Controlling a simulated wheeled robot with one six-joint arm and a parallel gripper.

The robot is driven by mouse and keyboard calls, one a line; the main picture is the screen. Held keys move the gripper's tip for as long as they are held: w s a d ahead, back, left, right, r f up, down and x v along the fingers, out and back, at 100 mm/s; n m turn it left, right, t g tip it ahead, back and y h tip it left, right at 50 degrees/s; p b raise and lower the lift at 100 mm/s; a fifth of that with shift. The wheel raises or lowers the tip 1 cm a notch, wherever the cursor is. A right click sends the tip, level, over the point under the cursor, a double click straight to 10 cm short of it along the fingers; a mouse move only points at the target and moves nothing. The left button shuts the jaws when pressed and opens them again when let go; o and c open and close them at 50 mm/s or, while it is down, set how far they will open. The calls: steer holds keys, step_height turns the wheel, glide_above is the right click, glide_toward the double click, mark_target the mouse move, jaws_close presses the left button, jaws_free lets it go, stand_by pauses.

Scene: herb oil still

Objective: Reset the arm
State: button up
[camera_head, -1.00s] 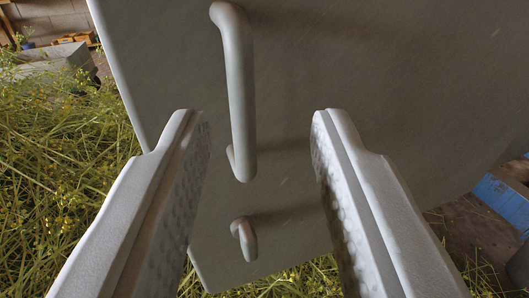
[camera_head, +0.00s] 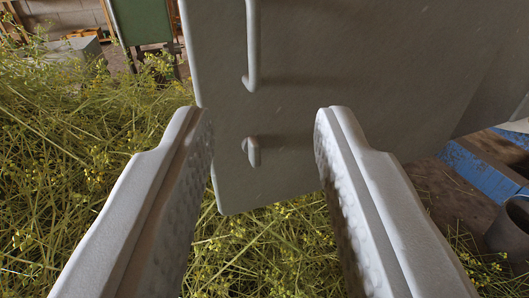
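My gripper (camera_head: 265,115) is open and empty, its two pale grey fingers spread wide in the lower half of the view. Beyond it is a grey metal panel, like a door (camera_head: 345,130), with a bar handle (camera_head: 252,45) that runs up out of the top of the frame. A small hook-shaped knob (camera_head: 251,151) sits below the handle. The handle and knob appear between the fingers or above them, and nothing is gripped. I cannot tell exactly how far the panel is from the fingertips.
Yellow-flowering cut herbs (camera_head: 80,170) cover the ground at left and under the panel. A green panel on legs (camera_head: 141,22) stands at the back left. A blue-edged box (camera_head: 485,165) and a dark grey cylinder (camera_head: 510,232) are at the right, with bare brown floor (camera_head: 435,190) beside them.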

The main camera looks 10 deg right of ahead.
stand_by(0.3)
steer(key=s+a+r, duration=0.4)
steer(key=a+r, duration=0.2)
steer(key=r, duration=0.3)
steer(key=s+a+r+n, duration=0.1)
steer(key=s+a+r, duration=0.35)
steer(key=r, duration=0.35)
steer(key=s+a+r, duration=0.4)
steer(key=a+r, duration=0.2)
steer(key=r, duration=0.3)
steer(key=s+a+r+y, duration=0.1)
steer(key=s+a+r, duration=0.2)
steer(key=s, duration=0.6)
steer(key=s+a+r+y, duration=0.1)
steer(key=s+a+r, duration=0.3)
steer(key=s, duration=0.5)
steer(key=s+a+r+n+y, duration=0.1)
steer(key=s+a+r, duration=0.3)
steer(key=s, duration=0.5)
steer(key=shift+s+a, duration=0.2)
steer(key=shift+a, duration=0.65)
